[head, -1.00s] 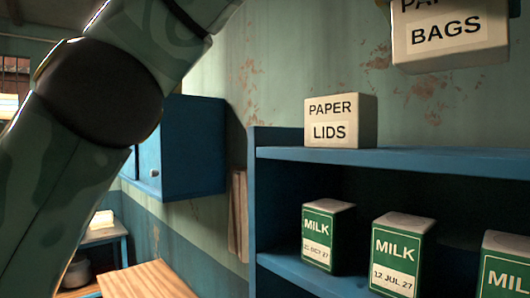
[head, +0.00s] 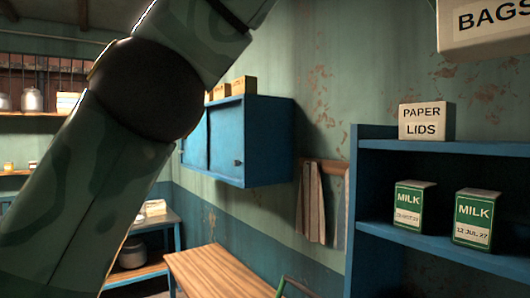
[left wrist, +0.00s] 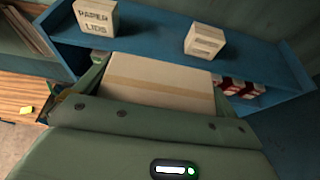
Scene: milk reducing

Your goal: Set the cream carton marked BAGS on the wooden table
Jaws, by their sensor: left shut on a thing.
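The cream carton marked BAGS (head: 485,32) is held in the air at the top right of the head view, cut off by the picture's edge. In the left wrist view its plain tan and cream side (left wrist: 160,78) fills the space between the fingers. My left gripper (left wrist: 155,88) is shut on it. In the head view my left arm crosses the left side, but the gripper itself is out of the picture. The wooden table (head: 220,270) shows at the bottom middle, well left of and below the carton. My right gripper is in neither view.
A blue shelf (head: 440,148) at right bears a PAPER LIDS carton (head: 425,121) on top and green MILK cartons (head: 414,205) below. Another cream carton (left wrist: 205,39) shows on the shelf in the wrist view. A blue wall cabinet (head: 255,140) hangs above the table, whose visible top is clear.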

